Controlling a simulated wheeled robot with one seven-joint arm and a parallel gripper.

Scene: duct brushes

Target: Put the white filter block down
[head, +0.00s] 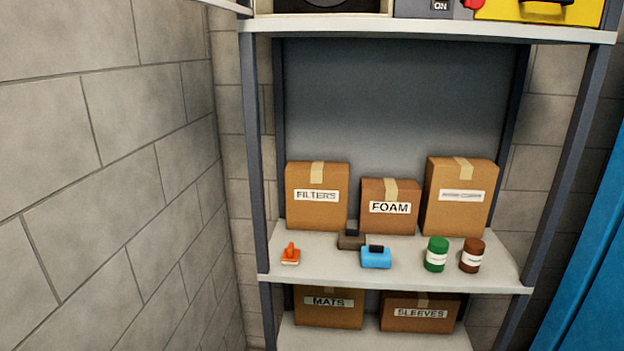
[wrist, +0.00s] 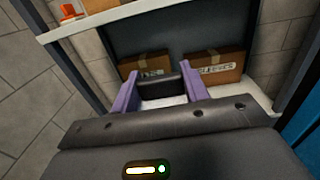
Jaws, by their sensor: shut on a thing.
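My gripper (wrist: 159,84) shows in the wrist view only, with two purple fingers shut on the white filter block (wrist: 161,89). The block's dark top part spans between the fingers, and a pale area shows below it, though I cannot tell block from shelf there. Behind it are the two boxes of the lower shelf. I cannot tell whether the block touches the shelf. Neither the gripper nor the block is in the head view.
The lower shelf (head: 372,337) holds a MATS box (head: 328,311) and a SLEEVES box (head: 418,316). The middle shelf above holds an orange brush (head: 290,256), a blue block (head: 376,259), a brown block (head: 351,241), two jars and several boxes. Uprights stand at both sides.

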